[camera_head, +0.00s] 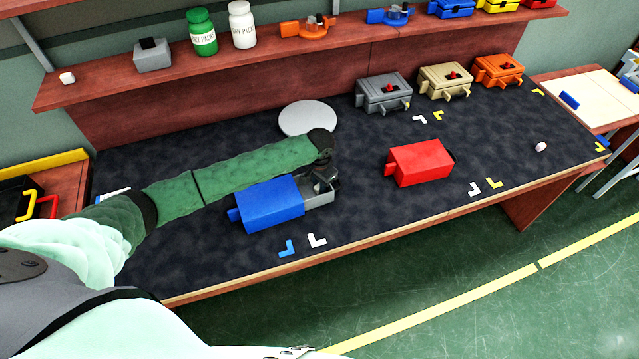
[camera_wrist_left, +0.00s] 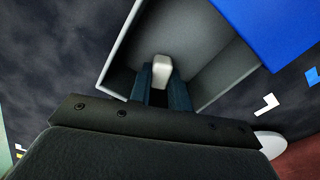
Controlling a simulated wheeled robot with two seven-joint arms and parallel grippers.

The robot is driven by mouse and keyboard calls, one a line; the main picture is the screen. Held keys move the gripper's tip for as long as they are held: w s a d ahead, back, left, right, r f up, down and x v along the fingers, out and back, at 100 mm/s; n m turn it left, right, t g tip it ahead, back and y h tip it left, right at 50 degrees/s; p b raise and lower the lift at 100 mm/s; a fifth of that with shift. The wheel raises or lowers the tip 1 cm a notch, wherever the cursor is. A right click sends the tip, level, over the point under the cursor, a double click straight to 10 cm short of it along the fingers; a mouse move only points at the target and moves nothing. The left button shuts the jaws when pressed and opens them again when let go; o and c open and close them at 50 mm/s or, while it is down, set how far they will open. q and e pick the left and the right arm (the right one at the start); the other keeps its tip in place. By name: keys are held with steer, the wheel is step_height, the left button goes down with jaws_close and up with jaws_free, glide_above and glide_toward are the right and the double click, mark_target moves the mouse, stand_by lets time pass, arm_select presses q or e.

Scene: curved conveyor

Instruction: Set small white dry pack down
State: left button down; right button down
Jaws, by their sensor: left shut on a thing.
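My left gripper (camera_head: 325,182) is over the open grey compartment (camera_head: 319,200) of the blue box (camera_head: 268,203) on the dark table mat. In the left wrist view, the gripper (camera_wrist_left: 161,78) is shut on a small white dry pack (camera_wrist_left: 162,66). The pack is between the fingertips, within the outline of the grey compartment (camera_wrist_left: 228,75); whether it touches the floor I cannot tell. The blue lid (camera_wrist_left: 275,30) lies beside the opening. The pack is hidden in the head view. My right gripper is not in view.
A red box (camera_head: 420,163) stands to the right, with a small white pack (camera_head: 540,147) farther right. A pale round disc (camera_head: 308,118) lies behind my left gripper. Grey, tan and orange boxes line the back. Bottles (camera_head: 202,32) stand on the shelf (camera_head: 110,88).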

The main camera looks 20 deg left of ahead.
arm_select(q)
steer(key=c, duration=1.6)
jaws_free()
steer(key=shift+f, duration=0.1)
